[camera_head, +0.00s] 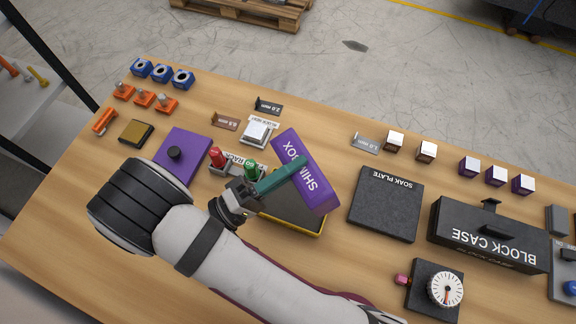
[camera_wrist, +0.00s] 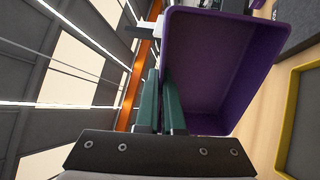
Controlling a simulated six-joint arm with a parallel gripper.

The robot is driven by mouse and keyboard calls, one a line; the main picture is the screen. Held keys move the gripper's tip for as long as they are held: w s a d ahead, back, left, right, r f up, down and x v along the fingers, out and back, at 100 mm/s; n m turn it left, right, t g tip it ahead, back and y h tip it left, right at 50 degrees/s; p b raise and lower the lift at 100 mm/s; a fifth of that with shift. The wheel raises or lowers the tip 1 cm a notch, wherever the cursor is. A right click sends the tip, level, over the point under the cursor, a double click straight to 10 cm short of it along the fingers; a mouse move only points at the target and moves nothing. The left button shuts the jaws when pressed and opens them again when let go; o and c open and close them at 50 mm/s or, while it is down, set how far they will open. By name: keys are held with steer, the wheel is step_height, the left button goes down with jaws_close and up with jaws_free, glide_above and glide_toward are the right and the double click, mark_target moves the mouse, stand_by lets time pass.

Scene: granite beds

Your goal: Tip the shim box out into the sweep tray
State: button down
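The purple shim box (camera_head: 307,172) is held tipped on its side above the sweep tray, its lettered wall facing the head camera. My gripper (camera_head: 283,178) has its green fingers on the box's edge. In the wrist view, the fingers (camera_wrist: 160,105) appear closed with the box's near wall between them. The box's open mouth (camera_wrist: 220,70) faces the wrist camera, and the visible interior looks empty. The dark sweep tray with a yellow rim (camera_head: 292,222) lies on the bench, partly hidden by the box and my arm; its rim also shows in the wrist view (camera_wrist: 291,110).
A purple plate with a black knob (camera_head: 190,143) lies left of my gripper. A rack with red and green pieces (camera_head: 232,164) stands close behind the gripper. The soak plate (camera_head: 386,205), block case (camera_head: 488,238) and dial gauge (camera_head: 436,288) are to the right.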

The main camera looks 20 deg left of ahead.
steer(key=m+g+h, duration=0.1)
steer(key=g, duration=0.1)
steer(key=w+m+g+h, duration=0.1)
steer(key=m+g, duration=0.1)
steer(key=g, duration=0.1)
steer(key=m+g+h, duration=0.1)
steer(key=g, duration=0.1)
steer(key=shift+w+d+m+h, duration=0.2)
steer(key=shift+d+m+h, duration=0.1)
steer(key=shift+d+h, duration=0.1)
steer(key=shift+w+r+m+g, duration=0.15)
steer(key=shift+m+g, duration=0.35)
steer(key=shift+g, duration=0.6)
steer(key=shift+w+d+r+g+y, duration=0.1)
steer(key=shift+d+g+y, duration=0.2)
steer(key=shift+d+g, duration=0.1)
steer(key=w+d+f+g+y, duration=0.3)
steer(key=d+f+g+y, duration=0.2)
steer(key=y, duration=1.1)
steer(key=shift+d+f+g+y, duration=0.3)
steer(key=shift+d+g, duration=0.4)
steer(key=shift+d, duration=0.45)
